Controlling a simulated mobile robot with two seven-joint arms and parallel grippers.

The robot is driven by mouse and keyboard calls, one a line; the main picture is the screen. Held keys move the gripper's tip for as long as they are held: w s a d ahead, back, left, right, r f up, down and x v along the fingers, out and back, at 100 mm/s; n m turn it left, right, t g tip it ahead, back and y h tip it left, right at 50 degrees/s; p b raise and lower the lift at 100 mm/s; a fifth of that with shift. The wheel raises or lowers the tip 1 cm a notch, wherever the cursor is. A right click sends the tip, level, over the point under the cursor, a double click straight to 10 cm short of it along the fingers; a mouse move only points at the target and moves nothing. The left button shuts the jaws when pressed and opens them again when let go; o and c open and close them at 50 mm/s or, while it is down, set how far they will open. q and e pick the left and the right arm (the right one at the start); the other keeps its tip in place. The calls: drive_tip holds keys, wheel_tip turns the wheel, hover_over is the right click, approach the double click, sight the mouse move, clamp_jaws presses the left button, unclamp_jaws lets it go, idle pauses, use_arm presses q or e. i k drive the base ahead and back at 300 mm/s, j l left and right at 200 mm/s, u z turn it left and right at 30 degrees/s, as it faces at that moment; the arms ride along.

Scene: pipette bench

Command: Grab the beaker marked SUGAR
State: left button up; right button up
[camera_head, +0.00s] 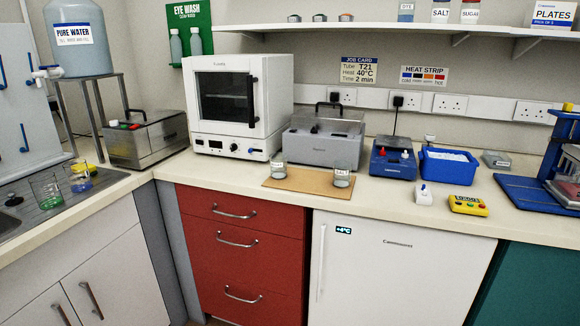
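Two small clear beakers stand upright on a brown board (306,184) on the counter. The left beaker (279,172) and the right beaker (341,179) each have a white label, too small to read, so I cannot tell which is marked SUGAR. On the shelf, a white-labelled container (470,12) reads SUGAR and stands right of one reading SALT (440,12). Neither of my grippers is in view.
A white oven (237,105) and a grey lidded bath (322,140) stand behind the board. To the right are a blue device (393,160), a blue ice tray (447,168) and a yellow box (468,206). More beakers (47,190) stand at the left sink. The counter's front strip is clear.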

sight(278, 161)
drive_tip(key=i+l, duration=0.95)
drive_tip(key=l, duration=0.25)
drive_tip(key=i+l, duration=0.5)
drive_tip(key=i+j, duration=0.1)
drive_tip(key=j, duration=0.25)
drive_tip(key=i+j, duration=0.15)
drive_tip(key=j, duration=0.2)
drive_tip(key=i+j, duration=0.1)
drive_tip(key=j, duration=0.25)
drive_tip(key=i+j, duration=0.15)
drive_tip(key=j, duration=0.2)
drive_tip(key=i+j+u, duration=0.1)
drive_tip(key=j, duration=0.25)
drive_tip(key=i+j, duration=0.15)
drive_tip(key=j, duration=0.2)
